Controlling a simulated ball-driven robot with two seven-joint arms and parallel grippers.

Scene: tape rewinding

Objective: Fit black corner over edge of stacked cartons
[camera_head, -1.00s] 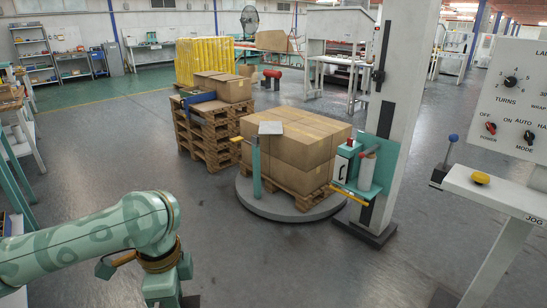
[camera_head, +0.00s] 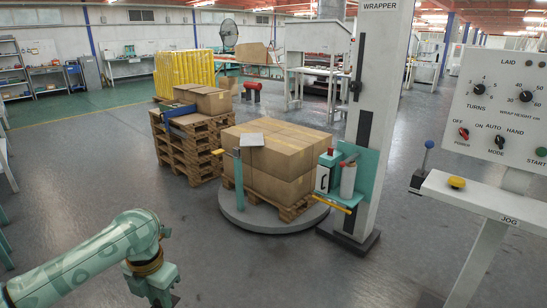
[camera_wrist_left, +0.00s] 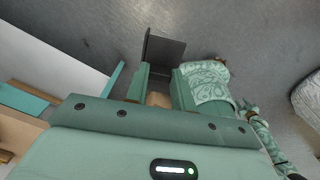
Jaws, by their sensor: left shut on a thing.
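The stacked cartons (camera_head: 262,178) sit on a pallet on a round grey turntable (camera_head: 243,216) in the middle of the head view. A flat grey plate (camera_head: 250,140) on a teal post (camera_head: 238,172) stands against their near left side. My left arm comes in at the lower left of the head view, well short of the cartons; its fingertips are not shown there. In the left wrist view my left gripper (camera_wrist_left: 157,84) is shut on the black corner (camera_wrist_left: 163,51), which extends beyond the fingers over grey floor. My right gripper is not in view.
A wrapper column (camera_head: 374,125) with a teal film carriage (camera_head: 350,178) stands right of the cartons. A control panel (camera_head: 500,115) and a white shelf (camera_head: 470,195) are at right. Stacked pallets (camera_head: 188,148) with boxes stand behind left. Floor before the turntable is clear.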

